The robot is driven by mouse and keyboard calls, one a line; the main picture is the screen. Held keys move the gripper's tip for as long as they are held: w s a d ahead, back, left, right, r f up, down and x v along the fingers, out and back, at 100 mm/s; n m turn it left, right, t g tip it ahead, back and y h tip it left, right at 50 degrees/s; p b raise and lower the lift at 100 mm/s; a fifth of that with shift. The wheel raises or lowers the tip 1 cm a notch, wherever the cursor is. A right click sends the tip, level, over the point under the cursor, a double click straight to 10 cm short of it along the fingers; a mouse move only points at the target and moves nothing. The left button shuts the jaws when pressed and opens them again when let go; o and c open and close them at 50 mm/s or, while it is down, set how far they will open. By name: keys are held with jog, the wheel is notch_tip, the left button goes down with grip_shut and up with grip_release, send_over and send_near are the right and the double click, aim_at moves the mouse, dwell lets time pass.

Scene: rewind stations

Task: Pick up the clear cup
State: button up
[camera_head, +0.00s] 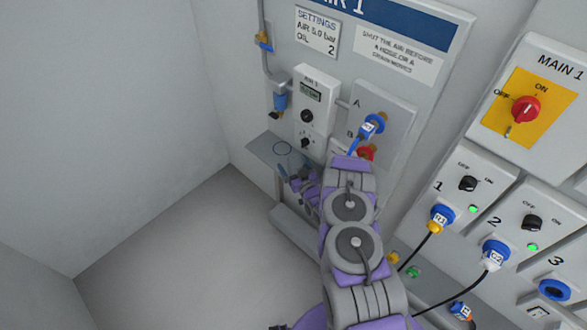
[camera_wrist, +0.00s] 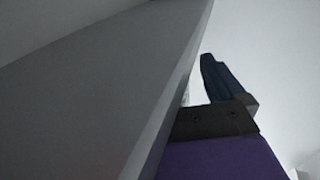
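I cannot make out a clear cup for certain in either view. A thin blue ring (camera_head: 282,148) shows on the grey shelf (camera_head: 262,146) under the air panel; I cannot tell whether it is a mark or a rim. My gripper (camera_head: 287,174) is at the shelf's lower front edge in the head view, small and partly hidden by my purple and grey arm. In the wrist view one dark finger (camera_wrist: 226,82) shows beside a large grey slab (camera_wrist: 95,85), which hides the other side. Nothing is seen held.
The air panel (camera_head: 440,40) carries a regulator box (camera_head: 314,100), a blue filter bowl (camera_head: 280,101) and a blue coupling (camera_head: 371,126). The main panel (camera_head: 556,75) with plugs and black cables stands at right. Open floor (camera_head: 190,245) lies to the left.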

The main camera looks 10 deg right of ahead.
jog(key=shift+d, duration=0.6)
jog(key=c, duration=0.4)
jog(key=shift+a, duration=0.25)
jog(key=c, duration=0.5)
